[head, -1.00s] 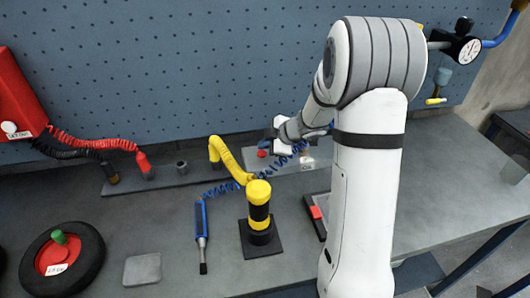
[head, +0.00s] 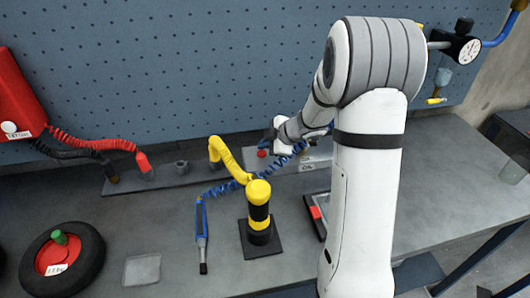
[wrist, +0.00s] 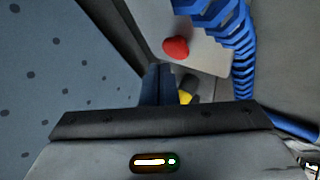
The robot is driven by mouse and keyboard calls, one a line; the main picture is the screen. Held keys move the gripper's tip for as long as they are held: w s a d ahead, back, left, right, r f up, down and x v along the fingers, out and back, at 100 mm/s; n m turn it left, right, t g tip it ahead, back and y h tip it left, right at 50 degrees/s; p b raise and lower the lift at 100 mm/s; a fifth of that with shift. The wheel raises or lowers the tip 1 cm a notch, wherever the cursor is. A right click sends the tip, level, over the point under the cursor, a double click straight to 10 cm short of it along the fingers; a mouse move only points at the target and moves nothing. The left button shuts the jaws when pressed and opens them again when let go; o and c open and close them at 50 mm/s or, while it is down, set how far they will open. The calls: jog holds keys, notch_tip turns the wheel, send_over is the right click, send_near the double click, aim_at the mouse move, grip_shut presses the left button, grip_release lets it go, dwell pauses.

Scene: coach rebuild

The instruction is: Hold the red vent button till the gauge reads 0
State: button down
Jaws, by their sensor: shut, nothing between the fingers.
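The red vent button (head: 262,154) sits on a pale plate (head: 254,162) on the bench by the pegboard. It also shows in the wrist view (wrist: 176,48), beyond my fingertips. My gripper (head: 267,142) has dark blue fingers, shut and empty. In the wrist view the fingers (wrist: 158,72) end short of the button in the picture. I see no contact with it, and the exact gap is hard to tell. The round white gauge (head: 470,51) is at the upper right; its needle is too small to read.
A coiled blue hose (wrist: 238,45) runs close beside the button. A blue tool (head: 201,225), a tyre (head: 90,262) and a red box (head: 15,95) are to the left.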

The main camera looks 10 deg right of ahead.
aim_at(265, 154)
jog(key=shift+f, duration=0.15)
jog(key=shift+f, duration=0.25)
jog(key=shift+f, duration=0.55)
dwell(0.8)
dwell(2.9)
jog(key=shift+r+p, duration=0.95)
jog(key=shift+r, duration=0.05)
notch_tip(265, 154, up, 5)
jog(key=p, duration=0.6)
dwell(0.7)
